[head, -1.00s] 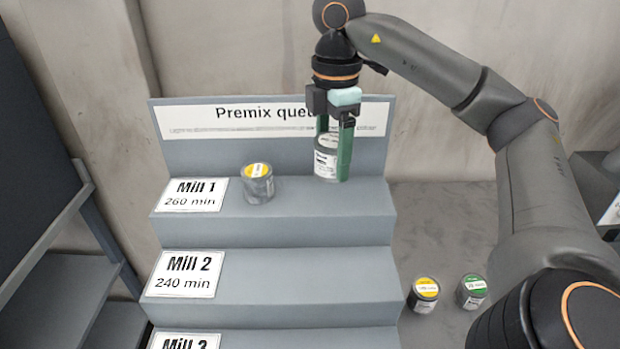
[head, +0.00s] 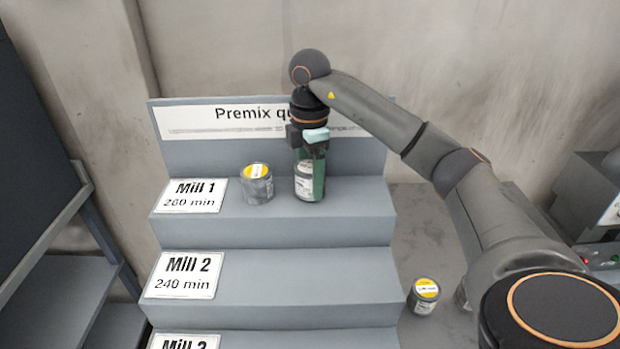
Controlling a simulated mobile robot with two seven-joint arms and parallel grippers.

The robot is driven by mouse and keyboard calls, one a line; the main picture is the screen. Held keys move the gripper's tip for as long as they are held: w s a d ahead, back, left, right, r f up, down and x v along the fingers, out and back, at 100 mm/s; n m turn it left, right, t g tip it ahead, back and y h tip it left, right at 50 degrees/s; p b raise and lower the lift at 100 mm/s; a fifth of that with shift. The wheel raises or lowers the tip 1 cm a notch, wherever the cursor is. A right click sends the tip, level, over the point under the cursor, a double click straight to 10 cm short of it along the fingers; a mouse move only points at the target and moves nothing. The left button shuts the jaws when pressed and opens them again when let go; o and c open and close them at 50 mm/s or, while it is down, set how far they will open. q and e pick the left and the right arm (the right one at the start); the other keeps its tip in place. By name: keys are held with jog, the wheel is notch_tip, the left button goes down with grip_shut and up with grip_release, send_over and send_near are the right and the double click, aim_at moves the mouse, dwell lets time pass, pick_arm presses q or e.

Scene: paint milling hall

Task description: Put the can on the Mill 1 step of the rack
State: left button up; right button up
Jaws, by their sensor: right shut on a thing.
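The can (head: 303,188) is grey with a white label and is held in my right gripper (head: 310,178), whose green fingers are shut on it. The can is upright, at the Mill 1 step (head: 350,207) of the grey rack, to the right of another can. I cannot tell whether its base touches the step. The Mill 1 sign (head: 190,195) reads 260 min and sits at the step's left end. My left gripper is not in view.
A can with a yellow lid (head: 257,184) stands on the Mill 1 step, close left of the held can. Another yellow-lidded can (head: 424,296) stands right of the rack. The Mill 1 step's right part is free.

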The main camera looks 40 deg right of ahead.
aim_at(310, 166)
jog(key=shift+f, duration=0.25)
jog(key=shift+f, duration=0.2)
jog(key=o, duration=1.5)
jog(key=shift+r, duration=0.1)
jog(key=shift+r, duration=6.1)
